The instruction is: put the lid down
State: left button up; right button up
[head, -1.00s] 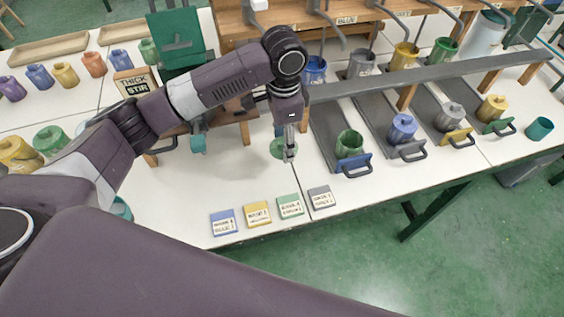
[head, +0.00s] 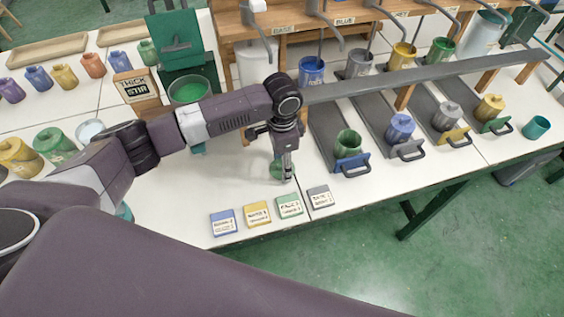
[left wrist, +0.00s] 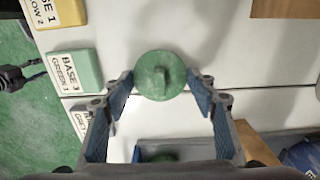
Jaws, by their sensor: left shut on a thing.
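A round green lid (head: 275,170) with a small raised grip shows between the fingers of my left gripper (head: 287,179) in the head view. In the left wrist view the lid (left wrist: 160,75) lies between both fingertips of my left gripper (left wrist: 160,84), which is shut on it. The lid is over the white table (head: 240,190), low and behind the row of cards. I cannot tell whether it touches the surface. An open green pot (head: 349,141) stands to the right at the front of a grey lane. My right gripper is out of view.
Several labelled cards, such as the green card (head: 289,206), lie along the front edge. Lidded blue (head: 400,128), grey (head: 447,117) and yellow (head: 490,107) pots stand in lanes at right. Bare table lies left of the gripper.

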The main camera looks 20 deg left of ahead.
pick_arm(q)
jog(key=o, duration=0.9)
jog(key=shift+f, duration=0.15)
jog(key=shift+o, duration=0.2)
notch_tip(320, 180, up, 12)
jog(key=shift+r+b, duration=0.2)
jog(key=shift+b, duration=0.1)
